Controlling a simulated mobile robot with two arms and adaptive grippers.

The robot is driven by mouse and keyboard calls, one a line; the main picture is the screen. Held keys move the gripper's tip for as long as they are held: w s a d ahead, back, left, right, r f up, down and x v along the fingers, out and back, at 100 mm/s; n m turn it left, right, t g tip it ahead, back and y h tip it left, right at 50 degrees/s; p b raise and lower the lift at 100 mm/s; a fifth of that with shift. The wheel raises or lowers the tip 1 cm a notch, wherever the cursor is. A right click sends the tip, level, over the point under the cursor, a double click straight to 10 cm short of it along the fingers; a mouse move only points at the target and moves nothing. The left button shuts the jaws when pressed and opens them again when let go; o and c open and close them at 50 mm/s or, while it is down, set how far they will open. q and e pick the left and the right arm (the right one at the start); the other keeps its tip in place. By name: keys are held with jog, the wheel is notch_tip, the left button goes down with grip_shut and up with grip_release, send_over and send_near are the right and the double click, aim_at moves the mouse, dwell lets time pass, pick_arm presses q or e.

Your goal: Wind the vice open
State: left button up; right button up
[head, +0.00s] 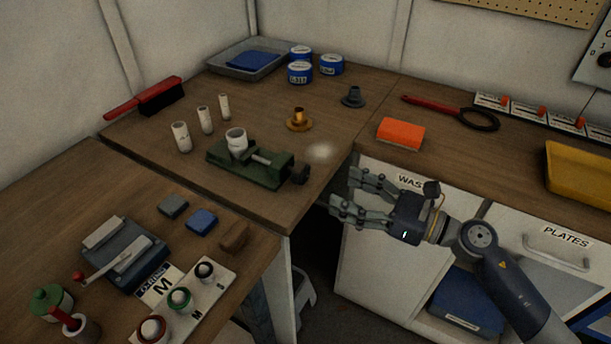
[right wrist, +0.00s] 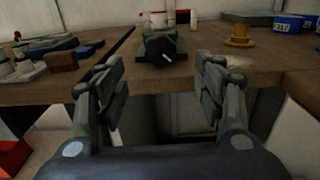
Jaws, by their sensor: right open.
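The green vice (head: 243,165) lies on the wooden bench near its front edge, with a white cylinder (head: 236,141) at its jaws. The vice's dark handle knob (head: 299,174) is at its right end, facing my right gripper. My right gripper (head: 343,192) is open and empty, in front of the bench edge and right of the knob, apart from it. In the right wrist view the vice (right wrist: 162,46) shows ahead, centred between the open fingers (right wrist: 162,85). My left gripper is in neither view.
Several white cylinders (head: 205,120) stand behind the vice. A brass piece (head: 299,121) and a grey cone (head: 353,97) stand to its right. An orange block (head: 400,133) lies further right. Blue tins (head: 300,72) stand at the back.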

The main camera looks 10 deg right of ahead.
aim_at(306, 174)
jog(key=p+x, duration=0.2)
jog(key=x, duration=0.7)
jog(key=shift+w+a+r+p, duration=0.1)
jog(key=shift+w+a+p, duration=0.2)
jog(key=shift+p, duration=0.1)
jog(key=shift+w+a, duration=0.2)
jog(key=shift+a, duration=0.1)
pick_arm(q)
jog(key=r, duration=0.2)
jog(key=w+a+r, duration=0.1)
pick_arm(e)
jog(key=c, duration=1.1)
jog(key=shift+f+n+b, duration=0.25)
jog(key=shift+n+b, duration=0.25)
jog(key=shift+b, duration=0.35)
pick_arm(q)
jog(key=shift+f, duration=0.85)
pick_arm(e)
jog(key=shift+r, duration=0.2)
